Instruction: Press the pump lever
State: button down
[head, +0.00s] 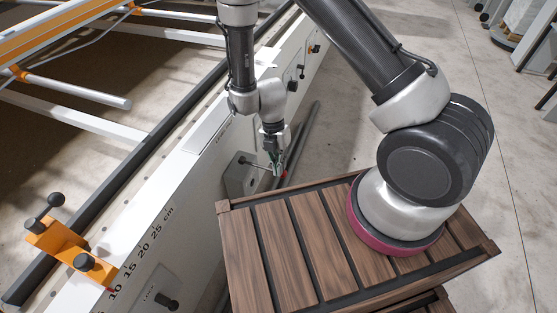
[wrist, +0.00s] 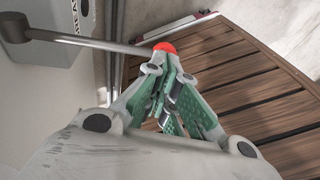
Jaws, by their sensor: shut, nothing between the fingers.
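The pump lever (head: 262,168) is a thin grey rod with a red knob (head: 285,174). It sticks out from a grey box (head: 238,181) on the white gantry panel. In the wrist view the lever (wrist: 95,42) runs from the box (wrist: 48,30) at upper left to its red knob (wrist: 165,47). My gripper (head: 276,168) is shut and empty, close to the knob end of the lever. In the wrist view the knob shows just beyond the shut fingertips (wrist: 166,78). I cannot tell whether they touch it.
A slatted wooden platform (head: 269,243) carries the base of my arm, right of the panel. The long white gantry panel (head: 150,190) has an orange clamp (head: 62,247) and a lock knob (head: 167,301). Concrete floor at right is mostly clear.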

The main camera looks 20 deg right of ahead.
dwell(0.3)
jog(key=shift+s+d+f, duration=0.1)
jog(key=shift+d+f, duration=0.05)
jog(key=shift+f, duration=0.55)
jog(key=x, duration=0.2)
jog(key=w+x, duration=0.1)
jog(key=x, duration=0.2)
jog(key=shift+w+f, duration=0.1)
jog(key=shift+f, duration=0.2)
jog(key=shift+w+a+f, duration=0.1)
jog(key=shift+a+f, duration=0.05)
jog(key=shift+f, duration=0.55)
jog(key=shift+w+a+f, duration=0.15)
jog(key=shift+a+f, duration=0.05)
jog(key=shift+f, duration=0.45)
